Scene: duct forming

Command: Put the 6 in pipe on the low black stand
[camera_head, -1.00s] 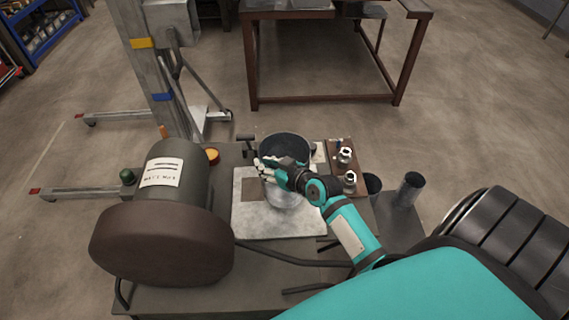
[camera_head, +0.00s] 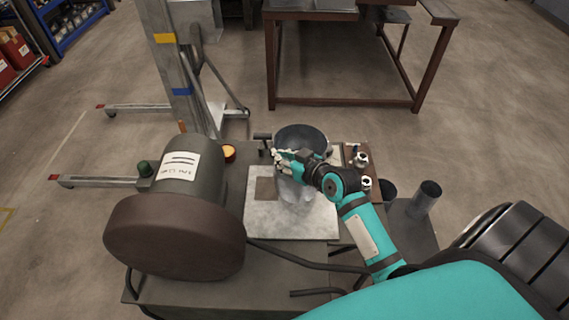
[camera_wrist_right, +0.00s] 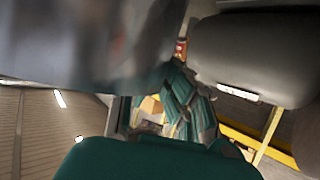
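A wide grey metal pipe (camera_head: 301,137) stands upright with its open top showing, on a pale plate (camera_head: 262,222) on the workbench. I take it to be the 6 in pipe. My right gripper (camera_head: 282,161) is at the pipe's near side, its fingers overlapping the wall; whether they are closed on it is unclear. In the right wrist view a blurred grey surface (camera_wrist_right: 90,40), probably the pipe, fills the upper left. A low dark stand (camera_head: 409,234), likely the low black stand, is right of the bench with narrower pipes (camera_head: 428,197) on it. My left gripper is out of view.
A large dark motor-like drum (camera_head: 175,235) takes up the bench's left side. A brown board (camera_head: 354,172) with metal fittings lies right of the pipe. A lifting mast (camera_head: 170,65) stands behind left, and a brown-framed table (camera_head: 345,101) behind. Floor is open to the right.

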